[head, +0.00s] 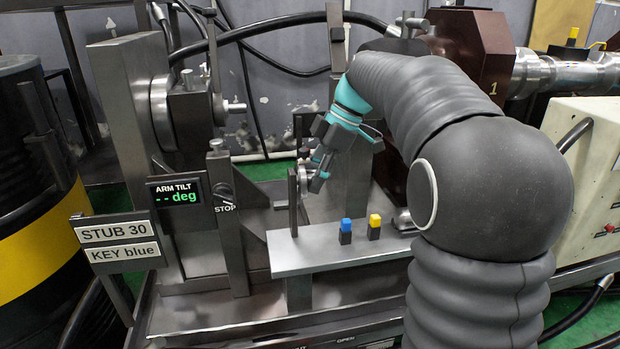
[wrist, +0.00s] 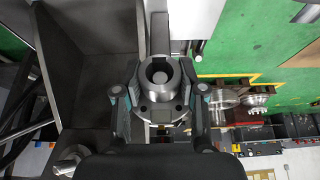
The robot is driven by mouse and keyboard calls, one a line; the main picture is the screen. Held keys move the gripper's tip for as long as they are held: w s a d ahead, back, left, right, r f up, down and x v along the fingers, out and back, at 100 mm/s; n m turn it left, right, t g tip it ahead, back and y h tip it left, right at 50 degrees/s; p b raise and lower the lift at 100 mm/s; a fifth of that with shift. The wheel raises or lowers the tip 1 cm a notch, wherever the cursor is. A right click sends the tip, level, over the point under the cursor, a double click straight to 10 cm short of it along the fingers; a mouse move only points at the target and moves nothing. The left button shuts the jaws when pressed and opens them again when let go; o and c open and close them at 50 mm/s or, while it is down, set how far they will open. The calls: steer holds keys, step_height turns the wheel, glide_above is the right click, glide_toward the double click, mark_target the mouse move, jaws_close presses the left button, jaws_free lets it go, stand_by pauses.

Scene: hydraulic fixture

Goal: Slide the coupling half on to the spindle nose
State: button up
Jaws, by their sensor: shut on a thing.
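The coupling half (wrist: 160,108) is a grey steel hub with a flange, a round bore and a slot at the bore's edge. My gripper (wrist: 160,90) is shut on it, with one finger on each side, in the wrist view. In the head view, my gripper (head: 318,170) is above the steel shelf, beside an upright dark plate; the coupling half there is small and partly hidden. What looks like the spindle nose (head: 236,107) is a short steel stub pointing right from the fixture's left head. It is up and left of my gripper, apart from it.
A blue-topped block (head: 346,231) and a yellow-topped block (head: 374,227) stand on the steel shelf (head: 300,258). Signs read STUB 30 (head: 117,232) and KEY blue (head: 123,253). The tilt display (head: 175,191) shows dashes. A dark upright plate (head: 293,202) and black hoses are close by.

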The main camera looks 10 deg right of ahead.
steer(key=shift+d+p, duration=0.3)
steer(key=shift+d, duration=1.55)
steer(key=shift+d, duration=0.1)
